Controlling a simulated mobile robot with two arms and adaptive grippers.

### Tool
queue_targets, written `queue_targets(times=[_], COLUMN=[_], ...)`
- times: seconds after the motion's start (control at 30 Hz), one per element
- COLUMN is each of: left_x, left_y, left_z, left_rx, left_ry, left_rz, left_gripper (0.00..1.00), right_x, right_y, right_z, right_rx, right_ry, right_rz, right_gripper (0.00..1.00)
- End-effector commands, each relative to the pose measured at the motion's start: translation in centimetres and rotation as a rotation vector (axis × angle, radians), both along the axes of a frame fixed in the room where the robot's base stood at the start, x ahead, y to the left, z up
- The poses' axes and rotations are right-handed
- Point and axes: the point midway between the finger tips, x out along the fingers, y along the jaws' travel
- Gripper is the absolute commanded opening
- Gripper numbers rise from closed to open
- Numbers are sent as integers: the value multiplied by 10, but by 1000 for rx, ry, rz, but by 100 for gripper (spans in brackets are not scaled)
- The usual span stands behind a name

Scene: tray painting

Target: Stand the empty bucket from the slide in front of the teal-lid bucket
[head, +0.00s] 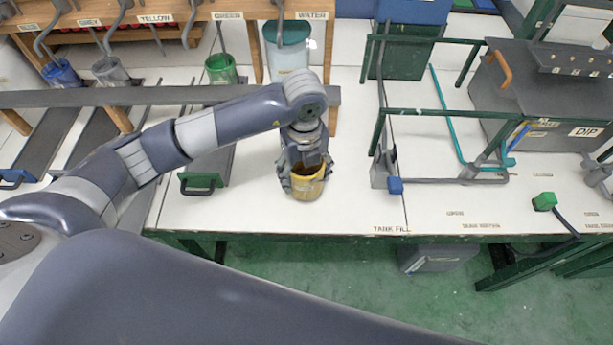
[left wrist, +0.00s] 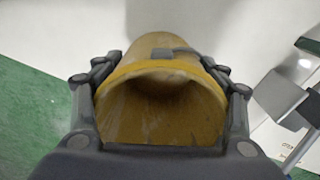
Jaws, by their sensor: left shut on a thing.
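A yellow bucket (head: 307,188) is in my left gripper (head: 306,176), near the table's front edge. The gripper's fingers are closed on both sides of its rim. In the left wrist view the bucket (left wrist: 162,115) shows its open mouth and a bare yellowish inside. I cannot tell whether its base touches the table. The teal-lid bucket (head: 287,48) stands farther back under the WATER label, almost straight behind the yellow one, with white table between them. My right gripper is not in view.
Grey slides (head: 210,145) with end handles lie to the left, below a rack with blue, grey and green buckets. A green pipe frame (head: 440,112) with a blue-ended valve (head: 395,186) stands to the right. White table beside the yellow bucket is clear.

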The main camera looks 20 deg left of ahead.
Motion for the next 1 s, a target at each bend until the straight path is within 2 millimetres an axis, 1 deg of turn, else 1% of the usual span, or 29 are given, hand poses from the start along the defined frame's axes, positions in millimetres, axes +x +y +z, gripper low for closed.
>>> queue_targets(times=[0.17, 0.4, 0.73, 0.77, 0.8, 0.83, 1.0], left_x=[4, 3, 4, 3, 3, 3, 3], left_y=[-5, -4, -4, -4, -4, -4, -4], left_z=[-4, -33, -39, -39, -38, -38, -38], left_rx=[1, 0, 0, 1, 1, 1, 1], left_ry=[1, 1, -1, 1, 1, 1, 1], left_rz=[0, 0, -1, -1, -1, -1, -1], left_gripper=[13, 13, 13, 70, 80, 86, 87], right_x=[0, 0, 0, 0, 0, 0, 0], right_y=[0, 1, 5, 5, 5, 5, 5], right_z=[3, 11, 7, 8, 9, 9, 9], right_rx=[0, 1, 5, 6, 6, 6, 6], right_ry=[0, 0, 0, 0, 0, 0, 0], right_rz=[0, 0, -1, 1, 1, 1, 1], right_gripper=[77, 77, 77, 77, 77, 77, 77])
